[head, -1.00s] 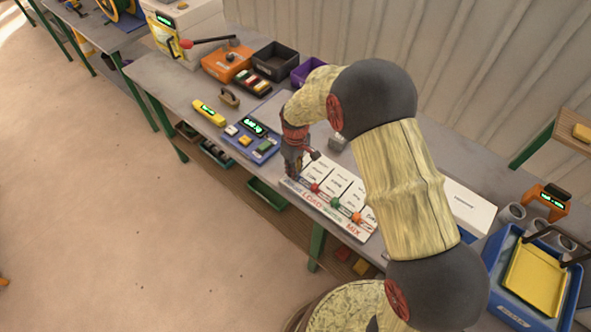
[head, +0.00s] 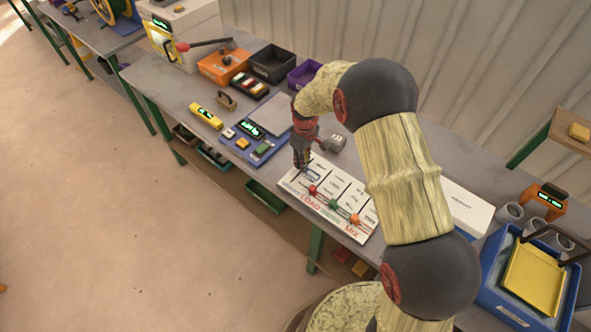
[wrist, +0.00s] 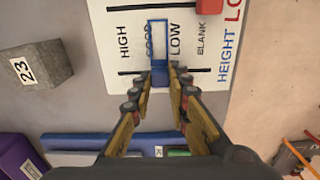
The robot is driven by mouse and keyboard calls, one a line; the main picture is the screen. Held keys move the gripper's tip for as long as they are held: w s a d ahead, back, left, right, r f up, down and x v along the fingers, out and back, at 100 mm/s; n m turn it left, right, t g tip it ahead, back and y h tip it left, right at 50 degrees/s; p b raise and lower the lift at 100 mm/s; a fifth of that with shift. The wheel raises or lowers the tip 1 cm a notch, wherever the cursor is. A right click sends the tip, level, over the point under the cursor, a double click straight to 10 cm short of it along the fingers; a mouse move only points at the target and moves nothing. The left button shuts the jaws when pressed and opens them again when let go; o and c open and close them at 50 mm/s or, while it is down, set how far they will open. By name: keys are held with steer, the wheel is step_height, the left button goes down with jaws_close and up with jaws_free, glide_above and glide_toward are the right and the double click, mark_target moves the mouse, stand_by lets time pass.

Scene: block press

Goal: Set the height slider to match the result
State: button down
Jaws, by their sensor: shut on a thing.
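The white slider board (head: 345,190) lies on the bench; in the wrist view, the HEIGHT column (wrist: 120,45) lists HIGH, GOOD, LOW and BLANK. The blue height slider (wrist: 158,28) has a rectangular frame between HIGH and LOW. Its left edge overlaps the word GOOD, and its window lies between GOOD and LOW. My gripper (wrist: 163,78) is shut on the slider's blue knob, which sits between the fingertips. In the head view, my gripper (head: 302,165) is at the board's left end. The blue scale (head: 262,150) has a lit green readout, too small to read.
A grey block marked 23 (wrist: 40,66) rests beside the board. Red (head: 312,190), green (head: 334,204) and orange (head: 355,219) knobs sit on the other columns. A yellow device (head: 206,116), bins and a blue crate (head: 500,290) stand around the bench.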

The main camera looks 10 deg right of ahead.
steer(key=shift+w+d, duration=0.45)
steer(key=shift+w, duration=0.1)
steer(key=c, duration=1.8)
jaws_free()
steer(key=shift+o, duration=0.6)
steer(key=shift+r, duration=0.15)
step_height(320, 180, up, 12)
